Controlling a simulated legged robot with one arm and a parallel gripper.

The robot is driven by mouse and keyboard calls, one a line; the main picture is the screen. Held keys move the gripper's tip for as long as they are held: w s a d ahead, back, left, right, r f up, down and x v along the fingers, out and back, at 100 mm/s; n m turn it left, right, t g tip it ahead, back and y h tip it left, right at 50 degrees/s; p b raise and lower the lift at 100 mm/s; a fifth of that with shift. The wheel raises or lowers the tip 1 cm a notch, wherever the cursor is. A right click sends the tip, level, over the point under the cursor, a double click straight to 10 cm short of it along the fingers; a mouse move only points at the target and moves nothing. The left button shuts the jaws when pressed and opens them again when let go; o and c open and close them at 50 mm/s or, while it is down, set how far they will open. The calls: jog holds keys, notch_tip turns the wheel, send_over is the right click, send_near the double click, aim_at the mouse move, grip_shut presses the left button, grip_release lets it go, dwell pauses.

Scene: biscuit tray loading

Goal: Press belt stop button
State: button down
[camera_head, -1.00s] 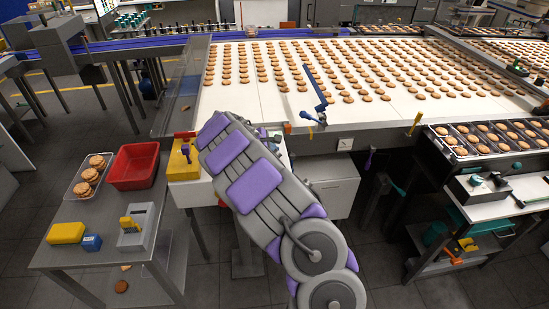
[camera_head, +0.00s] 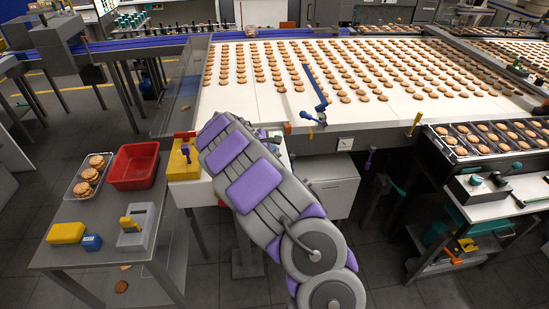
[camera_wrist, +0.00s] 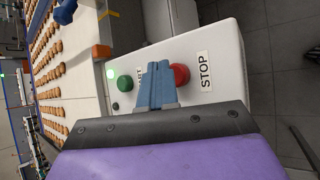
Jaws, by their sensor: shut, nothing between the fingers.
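The red stop button (camera_wrist: 181,74) sits on a pale control box (camera_wrist: 222,50), beside a label reading STOP (camera_wrist: 204,72). A green button (camera_wrist: 124,84) is on the same box, to the left in the wrist view. My gripper (camera_wrist: 157,68) is shut and empty, its blue fingers pointing at the box between the two buttons. The fingers overlap the left edge of the red button in the wrist view; I cannot tell whether they touch it. In the head view my arm hides most of the box.
The white belt (camera_head: 235,101) carries many rows of biscuits behind the box. A steel table (camera_head: 100,210) at left holds a red bin (camera_head: 134,181) and a tray of biscuits. A biscuit rack stands at right. Dark floor is open at front right.

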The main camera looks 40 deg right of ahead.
jog(key=shift+f, duration=0.75)
dwell(0.8)
jog(key=shift+r, duration=0.15)
jog(key=shift+r+p, duration=0.5)
jog(key=shift+r, duration=0.35)
jog(key=shift+r, duration=0.1)
jog(key=shift+r+p, duration=1.85)
jog(key=shift+r, duration=0.6)
